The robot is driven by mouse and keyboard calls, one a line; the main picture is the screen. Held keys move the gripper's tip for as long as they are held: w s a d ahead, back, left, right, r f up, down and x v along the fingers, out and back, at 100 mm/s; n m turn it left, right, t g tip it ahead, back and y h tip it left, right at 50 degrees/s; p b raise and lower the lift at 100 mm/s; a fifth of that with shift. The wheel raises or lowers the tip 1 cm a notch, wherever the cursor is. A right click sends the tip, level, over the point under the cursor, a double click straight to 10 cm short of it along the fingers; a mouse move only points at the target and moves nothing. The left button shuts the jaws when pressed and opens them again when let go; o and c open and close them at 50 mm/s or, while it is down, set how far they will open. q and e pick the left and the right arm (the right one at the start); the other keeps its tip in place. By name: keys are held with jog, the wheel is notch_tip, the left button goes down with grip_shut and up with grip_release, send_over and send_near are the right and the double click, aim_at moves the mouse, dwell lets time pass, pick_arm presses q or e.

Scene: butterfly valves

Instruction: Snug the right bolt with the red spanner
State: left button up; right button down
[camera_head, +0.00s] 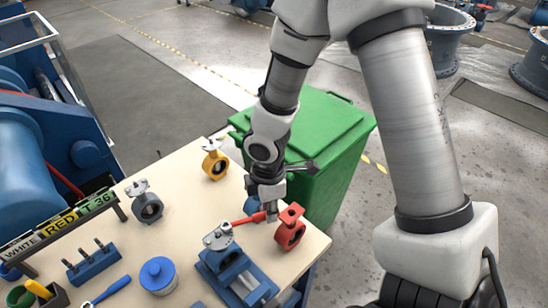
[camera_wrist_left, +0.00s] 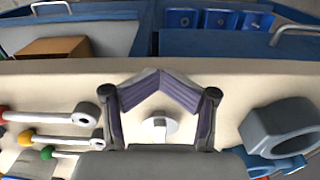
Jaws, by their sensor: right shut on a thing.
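My right gripper (camera_head: 268,212) is shut on the red spanner (camera_head: 246,219) above the near part of the table. The spanner lies roughly level and points left to a silver head over the blue fixture (camera_head: 235,268). A grey metal part (camera_head: 218,237) at the fixture's top meets the spanner's left end. The bolts there are too small to tell apart, so I cannot tell whether the spanner sits on the right one. In the left wrist view, my left gripper (camera_wrist_left: 157,75) has its fingertips together, with nothing seen between them.
A red valve (camera_head: 290,230) stands close right of the right gripper. A yellow valve (camera_head: 215,162), a grey valve (camera_head: 147,207) and a blue tin (camera_head: 158,275) stand on the table (camera_head: 180,228). A green bin (camera_head: 325,140) stands behind its right edge.

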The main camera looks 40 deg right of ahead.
pick_arm(q)
jog(key=shift+a+r+p, duration=0.15)
jog(key=shift+r+p, duration=1.45)
jog(key=shift+r, duration=0.1)
jog(key=shift+w+r, duration=0.1)
pick_arm(e)
jog(key=w+n, duration=0.1)
jog(key=w+d+n, duration=0.1)
jog(key=w+n, duration=0.1)
jog(key=shift+w, duration=0.1)
pick_arm(q)
jog(key=shift+r+p, duration=0.35)
jog(key=shift+p, duration=0.15)
pick_arm(e)
jog(key=shift+r, duration=0.4)
pick_arm(q)
jog(key=shift+a+r+p, duration=0.1)
jog(key=shift+r+p, duration=0.2)
pick_arm(e)
jog(key=shift+r, duration=0.35)
pick_arm(q)
jog(key=shift+r+p, duration=0.35)
jog(key=shift+p, duration=0.05)
pick_arm(e)
jog(key=shift+r, duration=0.35)
